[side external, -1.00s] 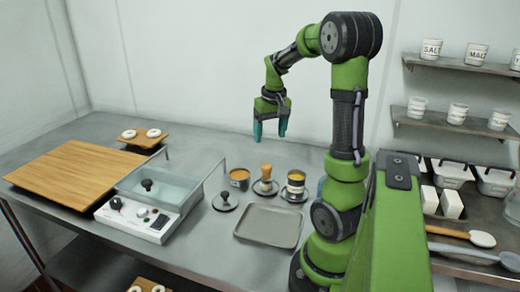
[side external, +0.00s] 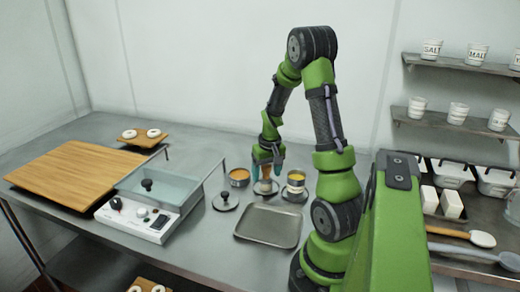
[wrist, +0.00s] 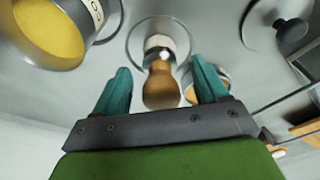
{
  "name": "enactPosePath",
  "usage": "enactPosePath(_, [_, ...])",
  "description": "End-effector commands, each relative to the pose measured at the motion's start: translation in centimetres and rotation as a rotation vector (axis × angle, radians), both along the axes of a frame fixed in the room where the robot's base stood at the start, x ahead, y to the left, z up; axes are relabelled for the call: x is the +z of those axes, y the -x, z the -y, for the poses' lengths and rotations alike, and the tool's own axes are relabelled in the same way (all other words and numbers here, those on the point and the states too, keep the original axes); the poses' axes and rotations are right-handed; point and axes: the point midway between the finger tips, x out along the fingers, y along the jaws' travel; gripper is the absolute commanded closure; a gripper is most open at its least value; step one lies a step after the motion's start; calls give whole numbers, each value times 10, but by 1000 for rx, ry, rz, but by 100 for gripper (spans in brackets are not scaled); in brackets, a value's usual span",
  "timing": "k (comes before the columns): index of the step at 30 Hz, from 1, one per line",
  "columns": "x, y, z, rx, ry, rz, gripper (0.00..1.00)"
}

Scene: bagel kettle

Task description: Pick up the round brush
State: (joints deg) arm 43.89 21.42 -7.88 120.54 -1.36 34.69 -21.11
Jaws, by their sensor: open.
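The round brush (wrist: 159,82) has a brown wooden handle and a pale collar, and stands upright on a round grey saucer (wrist: 133,48). In the side view the brush (side external: 265,187) is partly hidden by my gripper (side external: 267,174), which has come down over it. In the wrist view my gripper (wrist: 160,88) is open, with one teal finger on each side of the handle. I see a gap between the handle and each finger.
A labelled cup of yellow contents (side external: 296,177) stands close on the right, an orange-filled bowl (side external: 239,176) on the left. A black-knobbed disc (side external: 225,201) and a grey tray (side external: 268,240) lie in front. A glass-sided basin (side external: 190,193) is further left.

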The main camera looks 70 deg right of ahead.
Motion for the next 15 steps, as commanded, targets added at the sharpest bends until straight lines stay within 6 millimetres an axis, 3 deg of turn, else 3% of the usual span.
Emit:
enactPosePath(3, [-11, -1, 1, 0, -1, 0, 27])
enactPosePath(11, [-12, -2, 1, 1, 1, 1, 29])
enactPosePath(15, [-12, -2, 1, 1, 1, 1, 50])
